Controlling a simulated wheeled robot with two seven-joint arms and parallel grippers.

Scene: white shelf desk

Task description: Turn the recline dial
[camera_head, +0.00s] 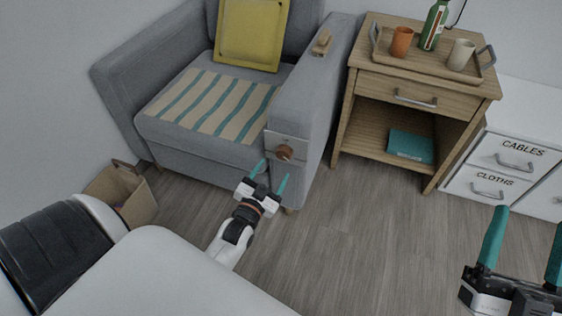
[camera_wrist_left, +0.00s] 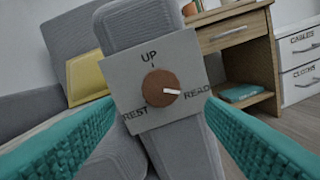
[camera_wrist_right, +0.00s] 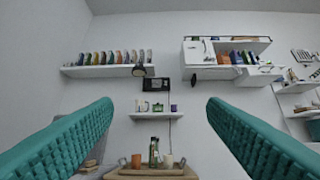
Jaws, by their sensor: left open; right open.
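The recline dial (camera_head: 284,153) is a round brown knob on a grey plate (camera_head: 287,142) at the front of the armchair's arm. In the left wrist view the dial (camera_wrist_left: 161,88) shows a white pointer aimed right at READ; UP is above it and REST at lower left. My left gripper (camera_head: 270,174) is open just in front of and below the dial, its teal fingers apart on either side of the plate in the left wrist view and not touching the knob. My right gripper (camera_head: 524,240) is open and empty at the right, far from the dial.
The grey armchair (camera_head: 112,92) has a striped seat cloth (camera_head: 214,104) and a yellow cushion (camera_head: 251,34). A wooden side table (camera_head: 362,85) holds a tray with a bottle and cups. The middle floor is clear.

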